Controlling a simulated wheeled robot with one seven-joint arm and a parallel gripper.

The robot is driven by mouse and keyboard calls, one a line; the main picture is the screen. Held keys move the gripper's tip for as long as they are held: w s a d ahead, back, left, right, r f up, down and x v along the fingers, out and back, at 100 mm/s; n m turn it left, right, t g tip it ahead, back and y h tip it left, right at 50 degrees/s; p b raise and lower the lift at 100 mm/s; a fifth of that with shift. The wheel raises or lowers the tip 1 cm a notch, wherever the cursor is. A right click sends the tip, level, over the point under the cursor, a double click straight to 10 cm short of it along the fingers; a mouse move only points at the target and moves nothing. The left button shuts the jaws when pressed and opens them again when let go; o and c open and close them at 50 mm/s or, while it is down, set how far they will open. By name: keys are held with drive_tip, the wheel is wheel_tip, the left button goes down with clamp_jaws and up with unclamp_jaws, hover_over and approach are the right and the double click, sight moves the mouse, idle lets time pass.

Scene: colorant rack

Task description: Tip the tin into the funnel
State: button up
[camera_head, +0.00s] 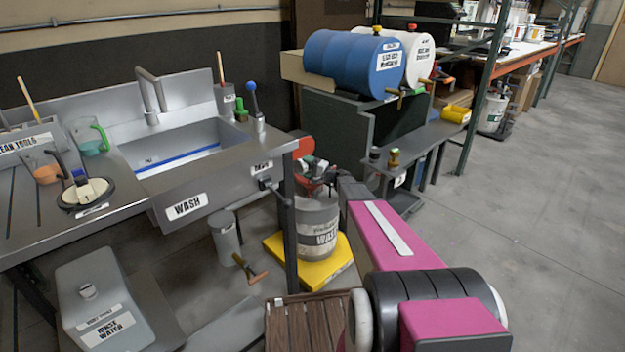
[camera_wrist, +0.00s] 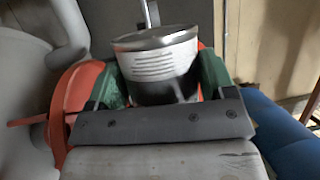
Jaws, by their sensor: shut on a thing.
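A small metal tin (camera_wrist: 158,65) with a pale striped band sits between the green fingers of my gripper (camera_wrist: 160,82) in the wrist view. My gripper is shut on it. A red rounded piece (camera_wrist: 72,115), which looks like the funnel or its lid, shows left of the gripper; red also shows behind the tin. In the head view my gripper (camera_head: 316,172) is over the waste drum (camera_head: 318,232), close to a red disc (camera_head: 300,146). The tin is too small to make out clearly there. The funnel's mouth and the tin's contents are hidden.
The drum stands on a yellow base (camera_head: 290,268). The steel sink (camera_head: 195,150) is to its left. A rack with a blue barrel (camera_head: 345,58) and a white barrel (camera_head: 418,55) stands behind, with taps in front. The floor at right is clear.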

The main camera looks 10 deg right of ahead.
drive_tip(key=shift+w+d+r+m+t, duration=0.15)
drive_tip(key=shift+d+r+m+t, duration=0.1)
drive_tip(key=shift+m, duration=0.5)
drive_tip(key=shift+w+d+r+m+t, duration=0.15)
drive_tip(key=shift+m+t, duration=0.1)
drive_tip(key=shift+m, duration=0.5)
idle(0.9)
